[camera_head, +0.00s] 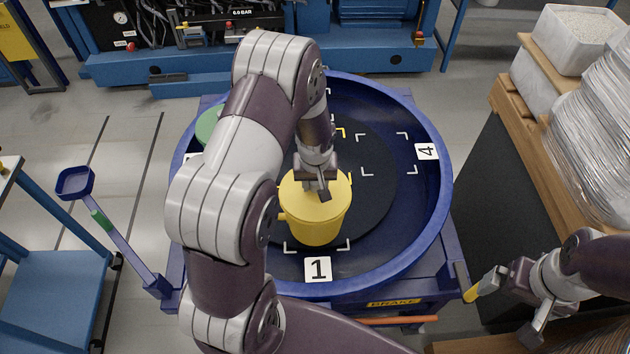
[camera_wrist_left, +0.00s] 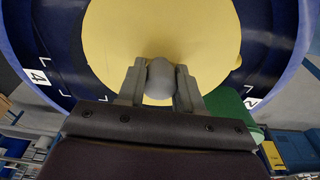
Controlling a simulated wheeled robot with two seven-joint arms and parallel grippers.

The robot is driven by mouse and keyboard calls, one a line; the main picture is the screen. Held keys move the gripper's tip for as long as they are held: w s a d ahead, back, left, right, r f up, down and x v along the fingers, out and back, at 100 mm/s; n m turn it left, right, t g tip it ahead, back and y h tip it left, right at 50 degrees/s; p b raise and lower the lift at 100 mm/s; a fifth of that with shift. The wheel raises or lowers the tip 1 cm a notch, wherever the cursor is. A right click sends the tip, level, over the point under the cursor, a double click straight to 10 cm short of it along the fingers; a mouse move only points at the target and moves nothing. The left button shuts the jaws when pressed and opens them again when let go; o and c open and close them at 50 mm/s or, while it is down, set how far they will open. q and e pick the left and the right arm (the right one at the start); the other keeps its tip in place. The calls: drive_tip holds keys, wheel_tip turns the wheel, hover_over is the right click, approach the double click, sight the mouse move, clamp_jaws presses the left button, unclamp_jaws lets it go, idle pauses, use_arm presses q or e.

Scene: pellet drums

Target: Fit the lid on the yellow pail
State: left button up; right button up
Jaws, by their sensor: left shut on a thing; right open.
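The yellow pail (camera_head: 316,232) stands upright in the round blue tub, in the bay marked 1. A flat yellow lid (camera_head: 297,205) lies over the pail's mouth, and it fills the top of the left wrist view (camera_wrist_left: 110,40). My left gripper (camera_head: 321,190) is above the lid, shut on its grey knob (camera_wrist_left: 160,80). The lid looks level on the pail, but its rim is partly hidden and I cannot tell whether it is fully seated. My right gripper (camera_head: 513,307) is open and empty at the lower right, outside the tub.
The blue tub (camera_head: 437,205) has a dark floor with marked bays. A green object (camera_head: 207,122) sits at its left, partly behind my arm. A pallet with stacked bags (camera_head: 590,135) is at right. A blue arm with a cup (camera_head: 75,181) stands left.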

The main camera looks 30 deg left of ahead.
use_arm(q)
drive_tip(key=o, duration=1.6)
wheel_tip(320, 180, up, 7)
drive_tip(key=p, duration=0.5)
drive_tip(key=shift+r+p, duration=0.1)
drive_tip(key=shift+p, duration=0.25)
